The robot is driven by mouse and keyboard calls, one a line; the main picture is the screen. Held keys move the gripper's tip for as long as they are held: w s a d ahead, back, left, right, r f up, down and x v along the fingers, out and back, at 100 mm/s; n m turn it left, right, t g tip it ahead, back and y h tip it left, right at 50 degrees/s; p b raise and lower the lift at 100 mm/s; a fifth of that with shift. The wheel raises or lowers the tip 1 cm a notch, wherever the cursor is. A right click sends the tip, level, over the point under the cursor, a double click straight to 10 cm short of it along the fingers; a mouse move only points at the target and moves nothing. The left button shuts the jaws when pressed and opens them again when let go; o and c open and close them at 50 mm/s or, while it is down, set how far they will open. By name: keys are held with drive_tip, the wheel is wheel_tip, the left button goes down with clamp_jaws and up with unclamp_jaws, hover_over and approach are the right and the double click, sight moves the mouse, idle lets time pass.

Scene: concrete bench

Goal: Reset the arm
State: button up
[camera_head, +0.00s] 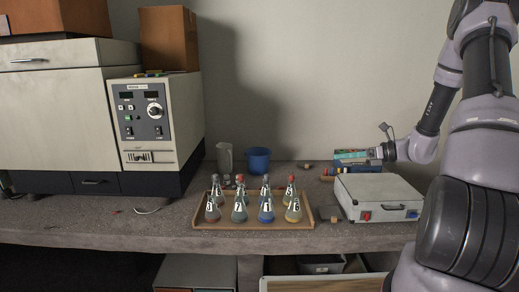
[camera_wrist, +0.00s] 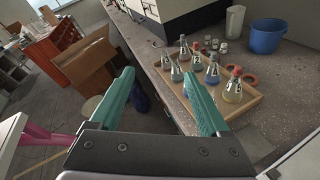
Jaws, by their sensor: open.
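My arm comes in from the right in the head view. My gripper (camera_wrist: 160,100) shows in the wrist view with its two teal fingers wide apart and nothing between them. In the head view the gripper (camera_head: 352,158) is at the right, above the white box on the bench, with its teal fingers pointing left. It is apart from the flasks on the tray (camera_head: 228,224). Its fingers are partly hard to make out there against the things behind.
The wooden tray holds several numbered flasks (camera_head: 266,208) with stoppers. A blue cup (camera_head: 258,160) and a clear beaker (camera_head: 224,157) stand behind it. The white box (camera_head: 378,192) lies right of the tray. A large instrument (camera_head: 155,125) fills the left. The bench (camera_head: 120,228) front is mostly clear.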

drive_tip(key=s+a+r+n+t+h, duration=0.1)
drive_tip(key=s+r+n+h, duration=0.5)
drive_tip(key=s+r+n, duration=0.5)
drive_tip(key=s+a+r+n+h, duration=0.2)
drive_tip(key=s+r+n+h, duration=0.4)
drive_tip(key=s+r+n, duration=0.5)
drive_tip(key=s+r, duration=0.1)
drive_tip(key=s, duration=0.2)
drive_tip(key=shift+a+r+t, duration=0.25)
drive_tip(key=shift+t, duration=0.15)
drive_tip(key=shift+d, duration=0.1)
